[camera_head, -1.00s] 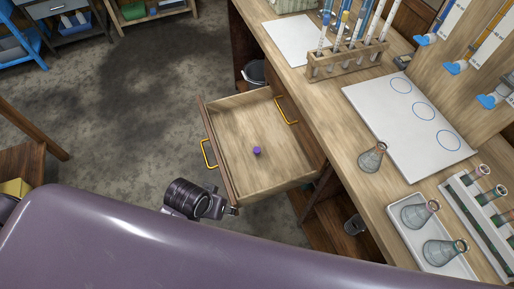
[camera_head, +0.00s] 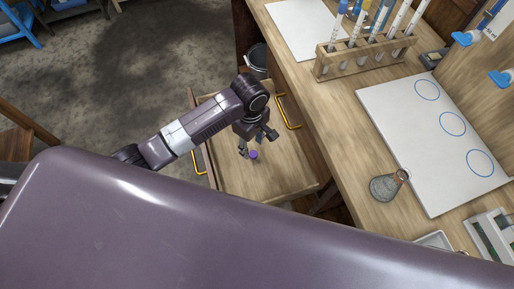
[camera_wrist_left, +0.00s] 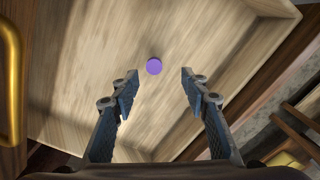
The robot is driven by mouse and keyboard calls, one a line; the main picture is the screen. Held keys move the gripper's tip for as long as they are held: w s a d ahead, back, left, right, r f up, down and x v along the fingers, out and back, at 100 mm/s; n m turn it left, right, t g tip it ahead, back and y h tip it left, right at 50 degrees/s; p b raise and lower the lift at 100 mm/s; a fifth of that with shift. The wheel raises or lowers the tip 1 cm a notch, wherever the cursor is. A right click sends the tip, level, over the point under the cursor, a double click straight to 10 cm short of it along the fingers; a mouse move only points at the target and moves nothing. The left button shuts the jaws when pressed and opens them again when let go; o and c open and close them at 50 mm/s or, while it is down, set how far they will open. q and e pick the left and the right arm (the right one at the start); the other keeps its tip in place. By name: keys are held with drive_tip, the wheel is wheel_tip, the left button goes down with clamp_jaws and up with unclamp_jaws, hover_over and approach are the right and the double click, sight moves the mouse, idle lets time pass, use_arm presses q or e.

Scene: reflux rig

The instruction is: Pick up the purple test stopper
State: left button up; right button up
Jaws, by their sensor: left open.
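The purple test stopper (camera_head: 254,155) lies on the floor of an open wooden drawer (camera_head: 285,178). In the left wrist view the stopper (camera_wrist_left: 154,66) shows as a small purple disc, ahead of the fingertips and between their lines. My left gripper (camera_head: 258,143) is over the drawer, close to the stopper, with its fingers spread. In the left wrist view the left gripper (camera_wrist_left: 157,84) is open, with nothing between its fingers. I cannot tell its exact height above the stopper. My right gripper is not in view.
Yellow handles (camera_head: 288,112) are on the drawer and the bench. The bench top right of the drawer holds a test tube rack (camera_head: 335,65), a white board with blue circles (camera_head: 410,140) and a flask (camera_head: 385,187). A dark bin (camera_head: 257,58) stands behind the drawer.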

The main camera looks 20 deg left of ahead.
sight(253, 153)
use_arm(q)
drive_tip(key=shift+w+a+f+b, duration=0.1)
drive_tip(key=shift+w+f+b, duration=0.15)
drive_tip(key=shift+f, duration=0.3)
drive_tip(key=shift+w+f+b, duration=0.2)
drive_tip(key=shift+f+b, duration=0.05)
drive_tip(key=shift+f, duration=0.25)
drive_tip(key=shift+s+f, duration=0.1)
drive_tip(key=shift+f, duration=1.45)
drive_tip(key=f, duration=0.3)
drive_tip(key=shift+w+a+f+b, duration=0.1)
drive_tip(key=shift+w+f+b, duration=0.15)
drive_tip(key=shift+b, duration=0.1)
drive_tip(key=shift+f, duration=0.45)
drive_tip(key=c, duration=0.9)
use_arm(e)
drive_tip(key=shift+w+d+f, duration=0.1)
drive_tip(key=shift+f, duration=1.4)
